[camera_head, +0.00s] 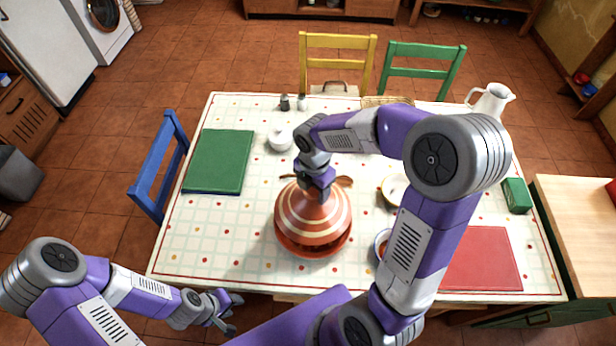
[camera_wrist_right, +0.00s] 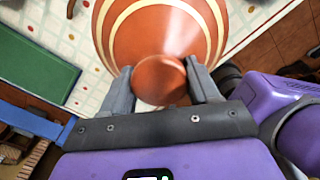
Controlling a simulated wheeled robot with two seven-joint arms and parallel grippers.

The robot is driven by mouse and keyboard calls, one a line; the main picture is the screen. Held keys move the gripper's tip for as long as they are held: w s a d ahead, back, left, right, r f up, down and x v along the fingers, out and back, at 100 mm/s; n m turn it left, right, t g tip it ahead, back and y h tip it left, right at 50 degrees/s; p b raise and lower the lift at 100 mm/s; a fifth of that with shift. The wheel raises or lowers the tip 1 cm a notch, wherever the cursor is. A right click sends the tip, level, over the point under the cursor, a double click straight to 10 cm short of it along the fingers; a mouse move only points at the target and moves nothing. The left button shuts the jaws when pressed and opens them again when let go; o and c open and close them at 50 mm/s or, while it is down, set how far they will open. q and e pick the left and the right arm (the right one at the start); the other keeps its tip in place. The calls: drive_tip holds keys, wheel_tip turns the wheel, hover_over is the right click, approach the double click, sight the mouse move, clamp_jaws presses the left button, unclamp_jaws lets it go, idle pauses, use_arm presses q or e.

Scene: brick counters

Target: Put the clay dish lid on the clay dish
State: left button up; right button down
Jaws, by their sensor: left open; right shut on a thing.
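The clay dish lid (camera_head: 312,214) is a terracotta cone with cream stripes. It stands upright over the clay dish (camera_head: 318,252), whose red-brown rim and some dark contents show below the lid's front edge. I cannot tell whether the lid touches the dish. My right gripper (camera_head: 314,190) is above the cone and shut on its top knob. In the right wrist view the round knob (camera_wrist_right: 159,80) sits between the two fingers (camera_wrist_right: 162,86), with the striped cone beyond. My left gripper (camera_head: 226,308) is open and empty, off the table's front edge at lower left.
The table (camera_head: 200,235) has a white dotted cloth. A green mat (camera_head: 219,161), a white bowl (camera_head: 280,139), shakers (camera_head: 285,103), a white pitcher (camera_head: 490,102), a red mat (camera_head: 481,258) and small bowls (camera_head: 395,188) surround the dish. The left front of the table is clear.

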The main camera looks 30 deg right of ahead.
sight(314, 204)
drive_tip(key=shift+s, duration=0.15)
drive_tip(key=shift+r, duration=0.1)
drive_tip(key=shift+f+b, duration=2.05)
drive_tip(key=shift+f, duration=1.8)
drive_tip(key=shift+c, duration=0.9)
unclamp_jaws()
